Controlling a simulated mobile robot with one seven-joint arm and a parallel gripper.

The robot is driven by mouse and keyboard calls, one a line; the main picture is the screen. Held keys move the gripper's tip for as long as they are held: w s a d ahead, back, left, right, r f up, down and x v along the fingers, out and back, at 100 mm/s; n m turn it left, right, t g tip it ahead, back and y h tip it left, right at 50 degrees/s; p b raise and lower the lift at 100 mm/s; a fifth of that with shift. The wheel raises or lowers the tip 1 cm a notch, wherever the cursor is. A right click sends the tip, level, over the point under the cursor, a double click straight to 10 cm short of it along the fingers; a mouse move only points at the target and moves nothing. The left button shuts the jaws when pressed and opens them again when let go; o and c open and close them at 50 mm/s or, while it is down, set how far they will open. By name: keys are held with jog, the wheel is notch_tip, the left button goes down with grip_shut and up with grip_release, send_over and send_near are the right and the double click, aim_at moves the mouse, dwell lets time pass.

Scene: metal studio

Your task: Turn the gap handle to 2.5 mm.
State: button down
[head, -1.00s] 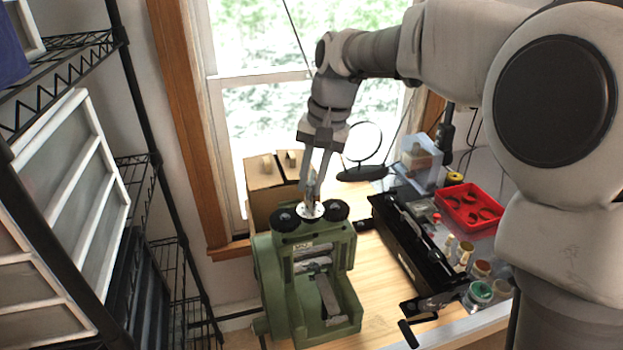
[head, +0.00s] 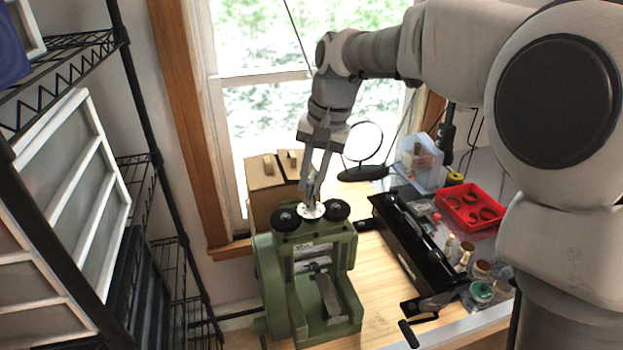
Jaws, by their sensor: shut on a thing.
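A green rolling mill (head: 312,282) stands on the wooden bench. On its top are two black round knobs, the left one (head: 285,219) and the right one (head: 337,209). Between them is a pale round dial (head: 311,212) with dark marks too small to read. My gripper (head: 312,198) points down from above at the dial and is shut on the gap handle at its centre. The fingers hide most of the handle, so its exact angle and the gap reading cannot be told.
A black roller unit (head: 408,240) with a crank lies to the right. A red tray (head: 470,207), several jars and a clear box (head: 418,165) are beyond it. Cardboard boxes (head: 268,185) stand behind the mill. A wire shelf (head: 150,200) is at left.

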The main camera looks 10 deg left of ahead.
jog(key=shift+w+r, duration=0.2)
jog(key=shift+w, duration=0.05)
dwell(0.4)
jog(key=c, duration=0.8)
grip_release()
jog(key=shift+d+f, duration=0.1)
jog(key=shift+o, duration=0.2)
jog(key=shift+s, duration=0.1)
jog(key=d+r+p, duration=0.1)
jog(key=d+r, duration=0.2)
jog(key=r, duration=1.4)
jog(key=shift+s+d, duration=0.15)
